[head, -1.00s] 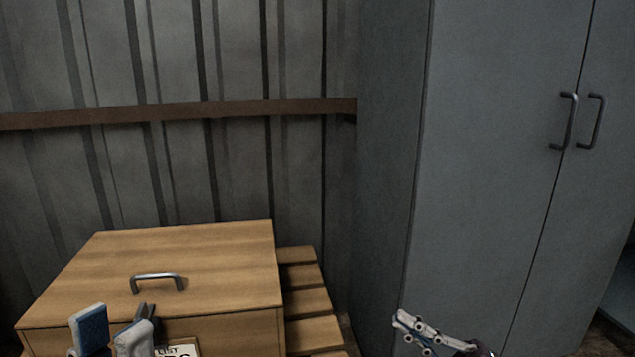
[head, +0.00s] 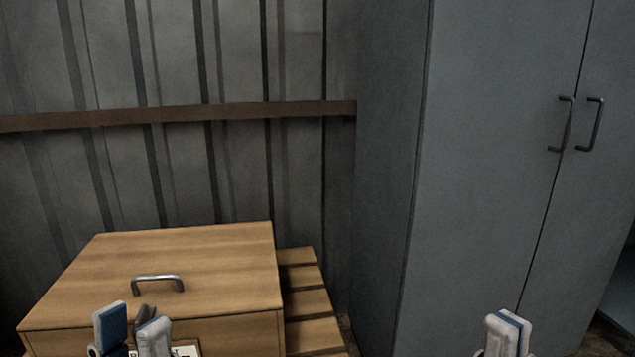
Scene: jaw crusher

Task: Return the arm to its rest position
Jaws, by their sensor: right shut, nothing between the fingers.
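My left gripper (head: 131,325) shows at the bottom left, in front of the wooden box. My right gripper (head: 508,332) shows at the bottom right, in front of the grey cabinet. Its fingers point up and are pressed together with nothing between them. The arms below both grippers are mostly out of the picture.
A wooden box (head: 190,262) with a metal handle (head: 158,280) on its lid sits on a slatted pallet (head: 312,335) at the left. A tall grey cabinet (head: 480,180) with two door handles fills the right. A corrugated wall (head: 240,170) with a brown rail (head: 180,114) stands behind.

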